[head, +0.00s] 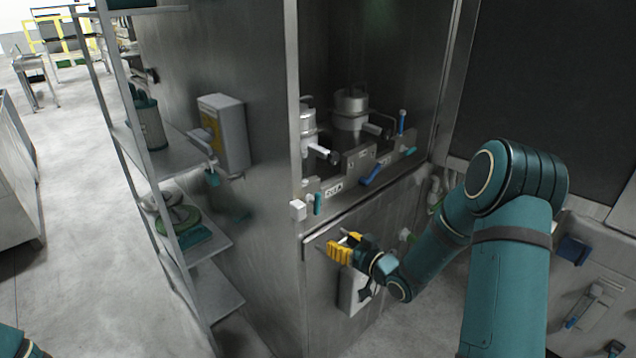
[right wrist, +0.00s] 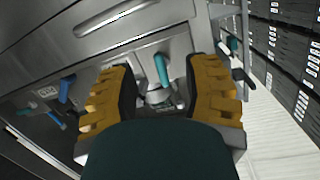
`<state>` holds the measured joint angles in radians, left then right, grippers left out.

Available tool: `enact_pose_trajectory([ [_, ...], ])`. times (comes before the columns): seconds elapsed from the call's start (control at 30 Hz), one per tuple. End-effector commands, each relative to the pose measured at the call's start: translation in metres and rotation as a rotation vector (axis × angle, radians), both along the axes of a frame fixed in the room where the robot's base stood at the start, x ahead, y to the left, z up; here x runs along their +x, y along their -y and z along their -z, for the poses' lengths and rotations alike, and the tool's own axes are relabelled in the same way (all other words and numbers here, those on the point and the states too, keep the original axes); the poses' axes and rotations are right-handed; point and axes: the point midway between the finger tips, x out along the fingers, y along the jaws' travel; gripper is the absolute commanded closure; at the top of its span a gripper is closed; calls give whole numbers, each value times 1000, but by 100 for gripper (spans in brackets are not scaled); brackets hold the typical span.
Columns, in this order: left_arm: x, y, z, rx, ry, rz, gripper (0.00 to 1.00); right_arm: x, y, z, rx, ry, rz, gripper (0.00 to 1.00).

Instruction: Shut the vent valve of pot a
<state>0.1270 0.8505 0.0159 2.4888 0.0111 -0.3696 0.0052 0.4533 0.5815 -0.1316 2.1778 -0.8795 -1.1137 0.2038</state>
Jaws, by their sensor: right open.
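Two steel pots, a nearer one (head: 308,125) partly cut off by the cabinet's front post and a farther one (head: 350,105), stand in the cabinet's recess. A label that seems to read "POT A" (head: 333,189) is on the ledge below. A teal lever (head: 317,204) sits at the ledge's left end, beside a white block. My right gripper (head: 345,246) is open, with yellow fingers, in front of the panel below that ledge. In the right wrist view a teal lever (right wrist: 162,70) on a grey valve body shows between the open fingers, apparently untouched. I cannot tell which lever is the vent valve.
A blue lever (head: 371,175) and an upright blue handle (head: 402,121) are farther right on the ledge. A grey control box (head: 223,133) is on the cabinet's side. A shelf rack (head: 205,245) stands at left. Open floor (head: 85,215) lies beyond it.

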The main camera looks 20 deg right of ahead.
Motion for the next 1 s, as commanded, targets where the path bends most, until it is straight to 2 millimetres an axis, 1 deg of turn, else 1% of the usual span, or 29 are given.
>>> enact_pose_trajectory([
  [0.03, 0, 0, -11, 0, 0, -2, 100, 0, 15, -28, -17, 63, -13, 52],
  [0.1, 1, 0, -15, 1, 1, -4, 100, -3, 26, -49, -30, 129, -37, 52],
  [0.2, 1, 0, -17, 1, 1, -5, 100, -5, 32, -62, -41, 174, -60, 52],
  [0.27, 1, 0, -17, 1, 1, -5, 100, -3, 33, -64, -42, 184, -66, 52],
  [0.37, 1, 0, -16, 1, 1, -5, 100, 5, 29, -64, -42, 184, -69, 52],
  [0.47, 1, 0, -17, 1, 2, -5, 100, 20, 23, -63, -41, 184, -70, 52],
  [0.8, 2, -1, -19, 1, 4, -6, 100, 83, 1, -63, -43, 183, -69, 52],
  [1.0, 2, -1, -20, 1, 5, -6, 100, 111, -8, -63, -42, 182, -67, 52],
])
